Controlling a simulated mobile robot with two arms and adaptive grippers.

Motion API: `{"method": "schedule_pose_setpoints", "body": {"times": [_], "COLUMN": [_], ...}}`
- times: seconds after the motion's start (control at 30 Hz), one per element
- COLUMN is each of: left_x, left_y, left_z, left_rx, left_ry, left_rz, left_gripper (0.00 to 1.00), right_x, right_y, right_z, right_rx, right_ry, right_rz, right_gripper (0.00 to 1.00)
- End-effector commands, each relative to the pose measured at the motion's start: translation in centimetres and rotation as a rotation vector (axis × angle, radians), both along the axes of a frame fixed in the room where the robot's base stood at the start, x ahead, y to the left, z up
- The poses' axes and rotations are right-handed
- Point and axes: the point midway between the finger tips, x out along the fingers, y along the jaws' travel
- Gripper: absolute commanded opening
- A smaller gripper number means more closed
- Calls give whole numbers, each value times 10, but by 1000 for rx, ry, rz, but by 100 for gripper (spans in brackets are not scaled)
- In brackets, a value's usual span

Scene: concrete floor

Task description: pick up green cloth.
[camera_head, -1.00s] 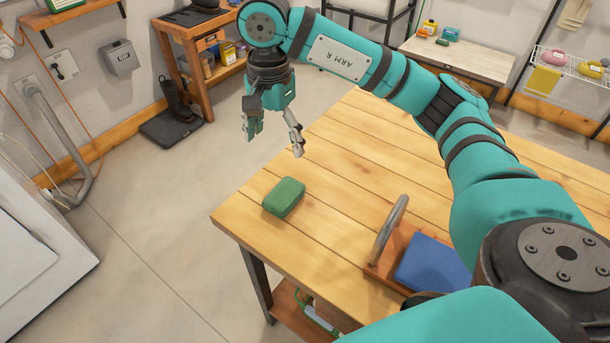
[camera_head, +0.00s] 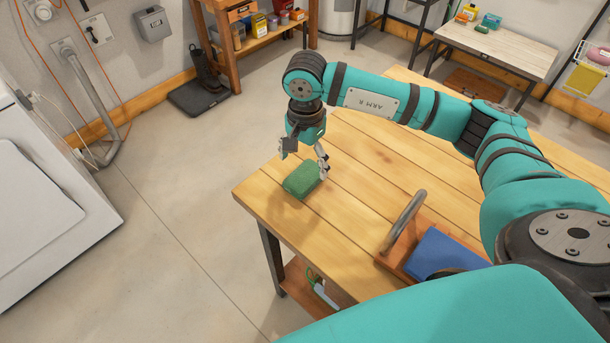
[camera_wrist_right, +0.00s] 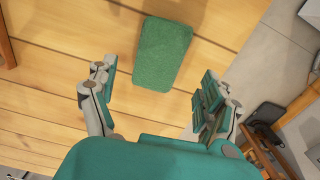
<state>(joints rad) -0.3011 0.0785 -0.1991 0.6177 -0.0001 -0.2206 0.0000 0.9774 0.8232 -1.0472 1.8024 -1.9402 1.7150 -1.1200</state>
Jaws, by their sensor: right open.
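The green cloth (camera_head: 301,180) is a thick, folded block lying on the wooden table near its left corner. My right gripper (camera_head: 305,164) is above and just behind it in the head view, fingers pointing down, open and empty. In the right wrist view the cloth (camera_wrist_right: 163,54) lies flat on the planks, beyond the fingertips and roughly centred between the two spread fingers (camera_wrist_right: 157,82). The gripper appears apart from the cloth. My left gripper is not in view.
A wooden carrier with a grey handle (camera_head: 404,220) and a blue item (camera_head: 444,254) stands on the table, right of the cloth. The table top (camera_head: 355,150) between is clear. A white appliance (camera_head: 45,200) stands at the left.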

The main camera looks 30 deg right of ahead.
Motion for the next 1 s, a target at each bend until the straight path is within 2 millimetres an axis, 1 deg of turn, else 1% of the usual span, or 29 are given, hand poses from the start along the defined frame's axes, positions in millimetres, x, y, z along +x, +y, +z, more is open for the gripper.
{"method": "schedule_pose_setpoints", "body": {"times": [0.07,0.2,0.33,0.43,0.63,0.67,1.0], "left_x": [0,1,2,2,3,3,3], "left_y": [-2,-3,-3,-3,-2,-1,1], "left_z": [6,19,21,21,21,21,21], "left_rx": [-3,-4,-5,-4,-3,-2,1], "left_ry": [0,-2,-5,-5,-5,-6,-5], "left_rz": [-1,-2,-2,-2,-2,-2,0], "left_gripper": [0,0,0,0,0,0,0], "right_x": [-2,-6,-5,-4,-4,-4,-4], "right_y": [1,3,4,3,3,3,3], "right_z": [-7,-27,-45,-50,-51,-51,-51], "right_rx": [-1,-1,-1,0,-1,-1,-1], "right_ry": [6,7,4,3,2,2,2], "right_rz": [0,1,1,0,0,1,0], "right_gripper": [83,83,83,83,83,80,36]}}
